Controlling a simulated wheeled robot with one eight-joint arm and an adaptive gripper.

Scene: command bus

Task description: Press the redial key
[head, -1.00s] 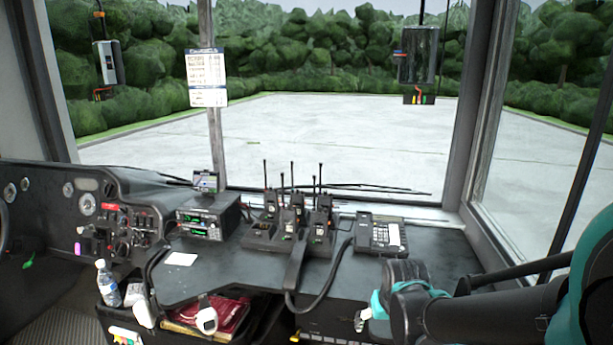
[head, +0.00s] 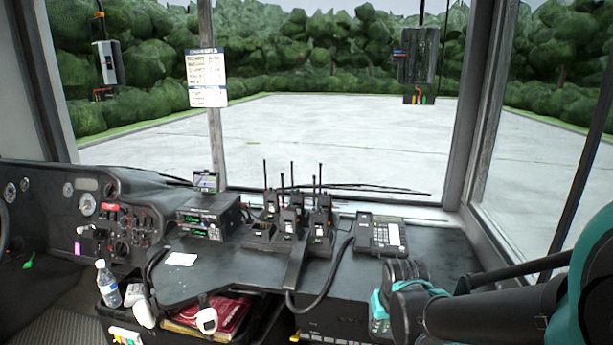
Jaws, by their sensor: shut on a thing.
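A dark desk telephone (head: 380,236) sits on the right part of the dashboard top. It has a handset along its left side and a pale label strip on its right. Its keys are too small to read, so I cannot single out the redial key. My arm reaches in from the right, with its teal and black joints in front of and below the phone. The arm's bent part overlaps the dashboard's front edge. My gripper's fingers cannot be made out; they seem hidden by the arm or below the picture.
Several handheld radios (head: 293,220) stand in a charger left of the phone. A black cable (head: 335,280) loops over the dashboard edge. A radio unit (head: 208,216), a white card (head: 181,259) and a water bottle (head: 107,284) lie further left. The dashboard top right of the phone is clear.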

